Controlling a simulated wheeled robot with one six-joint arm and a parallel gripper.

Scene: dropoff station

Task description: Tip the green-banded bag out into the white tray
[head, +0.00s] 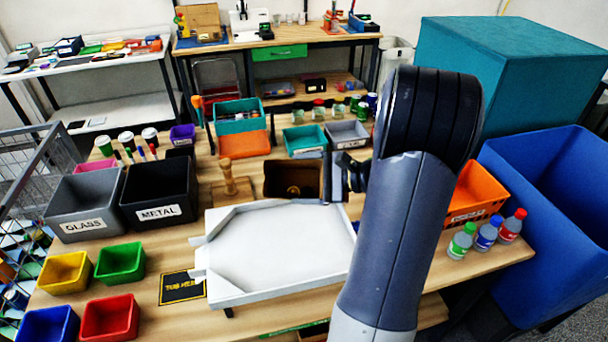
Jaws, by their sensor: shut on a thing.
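The white tray (285,250) lies on the wooden table in the middle, its floor bare where I see it. My gripper (328,176) is above the tray's back right part, partly hidden by my arm. It is shut on the right side of a brown, open-mouthed thing (293,180), which looks like the bag. Its dark opening faces me, with something brown inside. I see no green band on it. It shows just beyond the tray's back edge, and I cannot tell how high it is held.
The grey GLASS bin (83,205) and black METAL bin (158,197) stand left. A wooden stand (230,180) is behind the tray. Small coloured bins stand front left. Three bottles (487,236) and an orange bin (475,195) are right, beside a big blue bin (550,220).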

